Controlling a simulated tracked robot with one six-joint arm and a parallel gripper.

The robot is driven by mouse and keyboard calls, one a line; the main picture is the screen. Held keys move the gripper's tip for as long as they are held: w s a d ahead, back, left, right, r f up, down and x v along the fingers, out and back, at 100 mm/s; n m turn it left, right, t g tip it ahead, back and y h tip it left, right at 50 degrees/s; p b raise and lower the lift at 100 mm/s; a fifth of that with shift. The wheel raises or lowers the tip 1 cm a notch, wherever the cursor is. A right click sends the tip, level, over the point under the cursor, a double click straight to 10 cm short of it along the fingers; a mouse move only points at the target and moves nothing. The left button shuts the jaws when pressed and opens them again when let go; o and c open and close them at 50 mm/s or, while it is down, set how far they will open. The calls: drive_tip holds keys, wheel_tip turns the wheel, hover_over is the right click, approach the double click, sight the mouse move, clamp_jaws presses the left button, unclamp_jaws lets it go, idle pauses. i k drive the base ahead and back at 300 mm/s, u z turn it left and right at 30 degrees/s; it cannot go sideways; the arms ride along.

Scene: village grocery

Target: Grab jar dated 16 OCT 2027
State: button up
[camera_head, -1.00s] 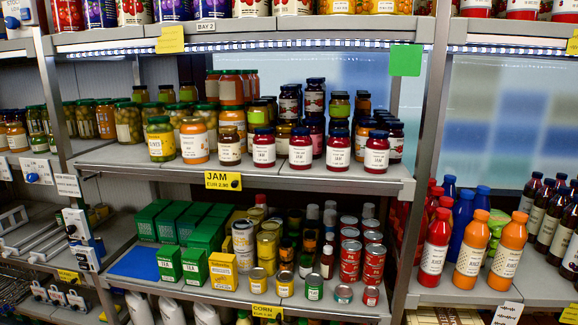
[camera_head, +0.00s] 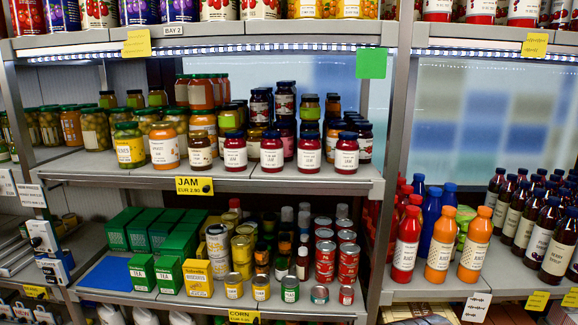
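Several jars stand on the middle shelf (camera_head: 120,176) above the yellow JAM label (camera_head: 194,186). The front row has dark red jam jars with dark blue lids, such as one at the right end (camera_head: 346,153), one beside it (camera_head: 309,153) and one further left (camera_head: 236,153). To their left stand an orange jar (camera_head: 164,147) and a jar with a yellow label (camera_head: 128,147). Their labels are white or yellow, and the print is too small to read any date. My gripper is not in view.
Tins and green boxes (camera_head: 142,272) fill the lower shelf. Red and orange bottles (camera_head: 440,243) and dark bottles (camera_head: 558,245) stand on the right shelf. An upright post (camera_head: 391,170) divides the bays. A green card (camera_head: 371,64) hangs from the upper shelf edge.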

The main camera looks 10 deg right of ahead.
sight(272, 147)
drive_tip(key=z, duration=0.05)
drive_tip(key=i, duration=0.95)
drive_tip(key=u, duration=0.05)
